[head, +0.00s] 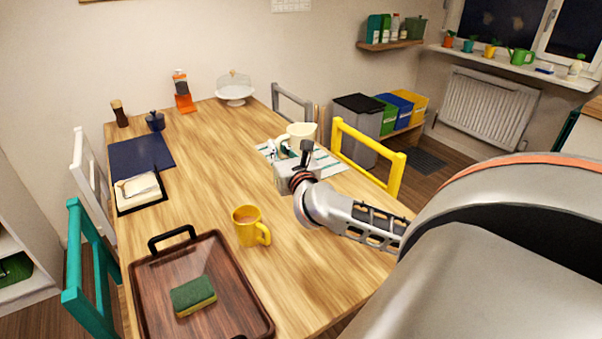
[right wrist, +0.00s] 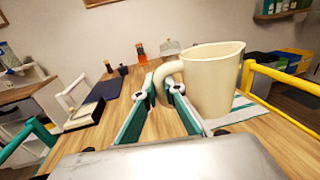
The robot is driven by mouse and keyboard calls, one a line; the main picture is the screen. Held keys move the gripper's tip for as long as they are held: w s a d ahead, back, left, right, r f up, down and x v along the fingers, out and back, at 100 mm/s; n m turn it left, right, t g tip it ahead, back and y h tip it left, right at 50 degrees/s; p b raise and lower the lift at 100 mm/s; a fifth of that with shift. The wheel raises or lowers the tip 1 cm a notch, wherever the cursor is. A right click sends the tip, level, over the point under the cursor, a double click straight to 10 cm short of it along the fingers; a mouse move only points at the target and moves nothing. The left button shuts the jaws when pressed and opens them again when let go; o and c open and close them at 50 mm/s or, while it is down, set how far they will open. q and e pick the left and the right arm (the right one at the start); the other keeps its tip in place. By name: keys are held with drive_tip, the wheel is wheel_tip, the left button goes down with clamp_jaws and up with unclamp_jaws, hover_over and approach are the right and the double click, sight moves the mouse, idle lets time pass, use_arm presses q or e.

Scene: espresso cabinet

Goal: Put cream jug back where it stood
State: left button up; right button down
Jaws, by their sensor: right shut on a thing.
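The cream jug (head: 300,131) is at the far right part of the wooden table, over a striped cloth (head: 328,162). In the right wrist view the jug (right wrist: 213,82) is upright, its handle to the left. My right gripper (head: 290,150) is shut on the handle; in the right wrist view its teal fingers (right wrist: 160,92) lie on both sides of the handle. I cannot tell whether the jug's base touches the cloth. My left gripper is not in view.
A yellow mug (head: 248,226) and a dark wooden tray (head: 150,290) with a green sponge (head: 193,295) stand nearer. A yellow chair (head: 372,148) borders the right edge. A glass-domed cake stand (head: 234,92) stands at the back. The table's middle is clear.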

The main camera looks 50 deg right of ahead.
drive_tip(key=shift+w+d, duration=0.1)
drive_tip(key=shift+d, duration=0.2)
wheel_tip(320, 180, down, 19)
drive_tip(key=b, duration=0.5)
drive_tip(key=shift+f, duration=0.35)
drive_tip(key=shift+f+b, duration=0.15)
drive_tip(key=shift+b, duration=0.2)
drive_tip(key=c, duration=2.1)
unclamp_jaws()
drive_tip(key=shift+c, duration=0.2)
drive_tip(key=shift+s+r, duration=0.2)
drive_tip(key=v, duration=1)
drive_tip(key=shift+s+a+p, duration=0.15)
drive_tip(key=shift+p, duration=0.15)
drive_tip(key=shift+s+a, duration=0.25)
drive_tip(key=shift+s, duration=0.25)
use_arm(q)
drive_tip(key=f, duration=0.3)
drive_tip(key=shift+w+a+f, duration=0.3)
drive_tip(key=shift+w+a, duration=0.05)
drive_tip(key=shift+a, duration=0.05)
use_arm(e)
drive_tip(key=shift+s, duration=0.1)
